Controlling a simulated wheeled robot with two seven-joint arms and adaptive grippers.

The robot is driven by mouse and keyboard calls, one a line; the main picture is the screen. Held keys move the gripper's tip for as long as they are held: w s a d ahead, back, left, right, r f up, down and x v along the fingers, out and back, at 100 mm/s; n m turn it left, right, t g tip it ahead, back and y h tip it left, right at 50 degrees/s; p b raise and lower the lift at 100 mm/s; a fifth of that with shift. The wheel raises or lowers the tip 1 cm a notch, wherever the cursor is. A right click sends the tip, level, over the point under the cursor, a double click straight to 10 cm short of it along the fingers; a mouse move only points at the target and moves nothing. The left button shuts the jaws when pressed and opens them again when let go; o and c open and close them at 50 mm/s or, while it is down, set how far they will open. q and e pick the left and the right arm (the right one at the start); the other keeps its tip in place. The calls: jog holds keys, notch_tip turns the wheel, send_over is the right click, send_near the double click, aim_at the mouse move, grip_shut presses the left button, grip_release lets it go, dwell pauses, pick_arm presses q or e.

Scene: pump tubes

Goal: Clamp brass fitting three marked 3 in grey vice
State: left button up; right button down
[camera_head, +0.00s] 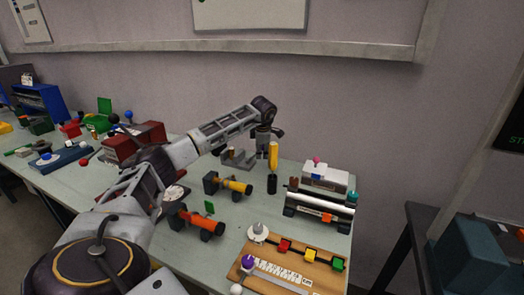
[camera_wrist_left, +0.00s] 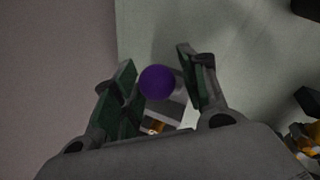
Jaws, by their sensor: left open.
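The grey vice (camera_head: 238,160) stands at the back of the green table, left of my left gripper (camera_head: 264,146). A small brass-coloured piece (camera_head: 231,151) shows at the vice; its mark is too small to read. In the left wrist view, my open left gripper (camera_wrist_left: 156,68) has a purple ball (camera_wrist_left: 157,82) between or just beyond its fingers; I cannot tell if they touch it. Below the ball, a pale grey body and a small orange-brass part (camera_wrist_left: 154,127) show, partly hidden by the ball and the gripper. My right gripper is not in view.
A yellow-handled tool (camera_head: 273,156) stands right of the gripper. Yellow (camera_head: 235,186) and orange (camera_head: 199,223) tubes on dark stands lie in front. A wooden board (camera_head: 300,268) with coloured blocks is front right, and a roller device (camera_head: 320,208) stands right.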

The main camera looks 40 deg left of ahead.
pick_arm(q)
grip_shut()
